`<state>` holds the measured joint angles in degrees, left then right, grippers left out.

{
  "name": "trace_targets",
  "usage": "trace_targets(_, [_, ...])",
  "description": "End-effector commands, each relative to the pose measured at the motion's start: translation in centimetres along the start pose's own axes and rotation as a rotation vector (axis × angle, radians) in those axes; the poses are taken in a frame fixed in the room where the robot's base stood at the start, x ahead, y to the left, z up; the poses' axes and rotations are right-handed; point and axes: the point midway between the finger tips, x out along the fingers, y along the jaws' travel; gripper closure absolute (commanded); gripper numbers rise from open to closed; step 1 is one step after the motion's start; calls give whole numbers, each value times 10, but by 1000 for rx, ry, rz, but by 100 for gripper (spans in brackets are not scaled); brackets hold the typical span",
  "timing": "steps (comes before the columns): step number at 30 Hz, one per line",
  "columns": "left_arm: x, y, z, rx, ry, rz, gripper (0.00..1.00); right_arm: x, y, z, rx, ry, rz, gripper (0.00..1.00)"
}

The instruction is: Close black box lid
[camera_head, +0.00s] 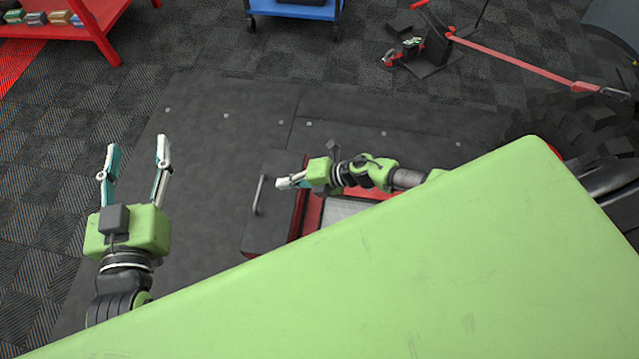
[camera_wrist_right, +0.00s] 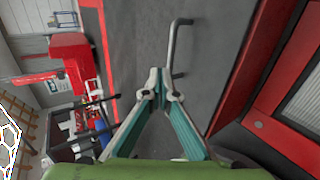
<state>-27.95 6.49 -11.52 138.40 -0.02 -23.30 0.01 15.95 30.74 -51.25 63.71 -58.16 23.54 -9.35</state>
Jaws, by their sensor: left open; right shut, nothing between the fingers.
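The black lid (camera_head: 275,224) is a dark flat panel with a metal bar handle (camera_head: 259,195) near its left side. It lies beside a red-framed opening with a silver roller (camera_head: 345,210). The wrist view shows the lid (camera_wrist_right: 215,65) and handle (camera_wrist_right: 176,48) ahead of the fingers. My right gripper (camera_head: 281,183) is shut and empty, over the lid just right of the handle; its fingertips also meet in the wrist view (camera_wrist_right: 161,95). I cannot tell whether they touch the lid. My left gripper (camera_head: 137,145) is open and empty, well left of the lid.
A large green surface hides the lower right of the head view. A big tyre (camera_head: 575,128) stands at right. A red shelf (camera_head: 75,30) and blue cart (camera_head: 295,10) are at the back. The dark floor plate (camera_head: 215,150) between the grippers is clear.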

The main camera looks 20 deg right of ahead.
Motion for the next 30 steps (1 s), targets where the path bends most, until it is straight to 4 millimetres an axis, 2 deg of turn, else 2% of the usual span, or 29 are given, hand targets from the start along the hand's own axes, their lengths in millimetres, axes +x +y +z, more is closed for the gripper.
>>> trace_targets(9, [-12, -6, 47, 3, -224, -14, 50, 9, 3, 1, 3, 2, 2, 100])
trace_targets(13, [-16, -8, 58, 3, -277, -16, 50, 15, 4, 1, 3, 3, 2, 100])
trace_targets(17, [-17, -8, 61, 3, -284, -17, 50, 24, 6, 2, 1, 2, 2, 100])
trace_targets(20, [-12, -6, 52, 3, -234, -14, 50, 34, 6, 1, 2, 2, 2, 100])
trace_targets(23, [-4, -4, 31, 2, -130, -8, 50, 46, 7, 1, 1, 2, 3, 100])
trace_targets(30, [0, 5, -36, -4, 186, 11, 50, 69, 5, 1, 1, 1, 2, 100])
